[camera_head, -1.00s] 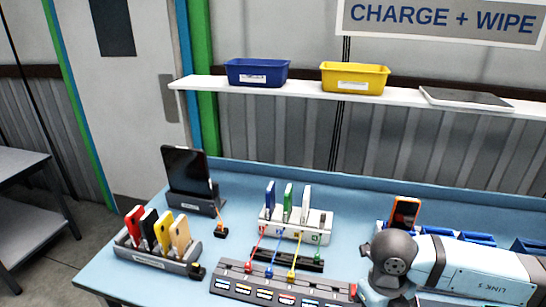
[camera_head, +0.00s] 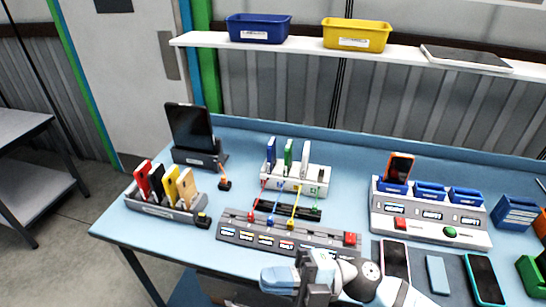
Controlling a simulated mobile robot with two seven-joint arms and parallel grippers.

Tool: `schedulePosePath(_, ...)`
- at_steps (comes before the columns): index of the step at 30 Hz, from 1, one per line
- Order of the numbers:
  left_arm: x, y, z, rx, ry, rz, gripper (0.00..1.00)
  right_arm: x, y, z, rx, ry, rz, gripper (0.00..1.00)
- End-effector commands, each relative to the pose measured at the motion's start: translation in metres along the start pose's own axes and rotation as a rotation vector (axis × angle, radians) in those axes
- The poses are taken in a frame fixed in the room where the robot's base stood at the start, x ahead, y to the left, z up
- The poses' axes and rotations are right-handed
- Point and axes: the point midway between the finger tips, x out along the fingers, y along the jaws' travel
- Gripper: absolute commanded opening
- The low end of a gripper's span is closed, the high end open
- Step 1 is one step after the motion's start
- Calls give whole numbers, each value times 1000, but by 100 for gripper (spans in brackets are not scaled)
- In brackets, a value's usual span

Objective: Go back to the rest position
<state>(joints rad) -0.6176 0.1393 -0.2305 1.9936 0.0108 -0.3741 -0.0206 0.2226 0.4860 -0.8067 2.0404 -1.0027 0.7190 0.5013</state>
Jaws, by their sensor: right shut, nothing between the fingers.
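My right gripper (camera_head: 316,274) is at the bottom middle of the head view, at the front edge of the blue table (camera_head: 150,228). My left gripper is not in view.
A grey strip with labelled slots and a red button (camera_head: 290,237) lies just behind the gripper. A charging station (camera_head: 430,222) with an orange phone stands to the right. Phones (camera_head: 395,260) lie on a dark mat at the front right. A rack (camera_head: 165,210) holds several upright phones at left.

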Motion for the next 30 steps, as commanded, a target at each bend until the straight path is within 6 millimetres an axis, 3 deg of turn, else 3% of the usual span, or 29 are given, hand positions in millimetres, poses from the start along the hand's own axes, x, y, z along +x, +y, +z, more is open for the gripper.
schedulePosePath(4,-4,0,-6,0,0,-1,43,-27,14,31,195,-272,373,0)
schedulePosePath(8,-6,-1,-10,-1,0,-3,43,-79,-7,62,399,-569,619,0)
schedulePosePath(11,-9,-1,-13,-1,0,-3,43,-128,-49,75,585,-817,753,0)
schedulePosePath(12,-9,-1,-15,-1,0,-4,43,-148,-71,76,666,-916,792,0)
schedulePosePath(15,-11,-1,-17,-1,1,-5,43,-190,-127,66,859,-1130,851,0)
schedulePosePath(18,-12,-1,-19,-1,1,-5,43,-217,-174,49,1014,-1281,869,0)
schedulePosePath(21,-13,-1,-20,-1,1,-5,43,-233,-205,33,1120,-1372,871,0)
schedulePosePath(24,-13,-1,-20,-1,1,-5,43,-240,-221,24,1177,-1417,868,0)
schedulePosePath(30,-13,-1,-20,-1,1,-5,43,-242,-226,21,1195,-1430,867,0)
